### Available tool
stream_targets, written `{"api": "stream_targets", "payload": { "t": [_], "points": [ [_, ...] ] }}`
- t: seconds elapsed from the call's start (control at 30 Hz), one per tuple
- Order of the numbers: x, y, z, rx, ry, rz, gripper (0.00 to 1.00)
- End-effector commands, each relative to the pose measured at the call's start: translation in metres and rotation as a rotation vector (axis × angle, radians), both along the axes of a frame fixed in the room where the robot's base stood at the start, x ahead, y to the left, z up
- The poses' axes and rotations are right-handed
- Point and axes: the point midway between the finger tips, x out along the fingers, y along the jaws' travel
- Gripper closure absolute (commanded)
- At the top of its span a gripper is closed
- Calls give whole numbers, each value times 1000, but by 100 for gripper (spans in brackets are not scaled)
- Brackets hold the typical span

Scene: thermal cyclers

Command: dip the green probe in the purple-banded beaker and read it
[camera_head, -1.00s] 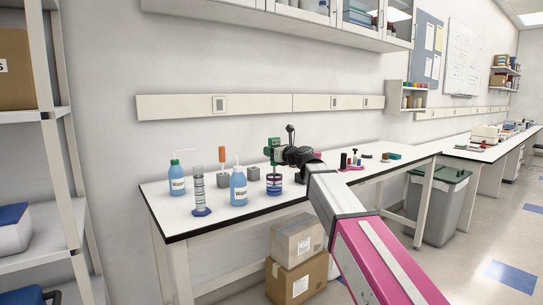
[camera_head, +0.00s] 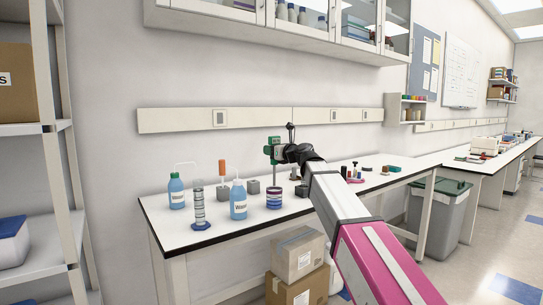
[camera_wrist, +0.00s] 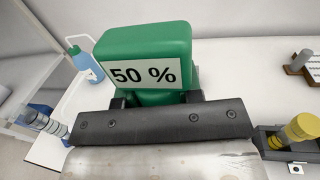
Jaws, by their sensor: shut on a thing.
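The green probe (camera_head: 269,149) is upright in my gripper (camera_head: 279,153), its thin shaft pointing down. Its green head (camera_wrist: 145,45) fills the middle of the wrist view, and its white face reads "50 %". My gripper (camera_wrist: 155,99) is shut on the head. The purple-banded beaker (camera_head: 274,199) stands on the bench directly below the probe. The shaft's lower end is close to the beaker's rim; I cannot tell whether the tip is inside or just above. The beaker is hidden in the wrist view.
Two blue wash bottles (camera_head: 176,191) (camera_head: 238,201) and a graduated cylinder (camera_head: 199,207) stand left of the beaker. An orange-handled tool (camera_head: 222,170) sits in a grey block behind them. Small coloured items (camera_head: 354,172) lie to the right. A shelf rack (camera_head: 67,130) is at the far left.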

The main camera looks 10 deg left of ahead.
Motion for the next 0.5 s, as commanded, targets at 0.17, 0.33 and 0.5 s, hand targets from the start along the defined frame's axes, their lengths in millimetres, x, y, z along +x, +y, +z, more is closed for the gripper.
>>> {"api": "stream_targets", "payload": {
  "t": [0.17,0.33,0.5],
  "points": [
    [1,0,11,-1,-1,0,75],
    [1,0,21,1,-1,0,75],
    [0,0,30,0,-1,-1,75]
  ]
}}
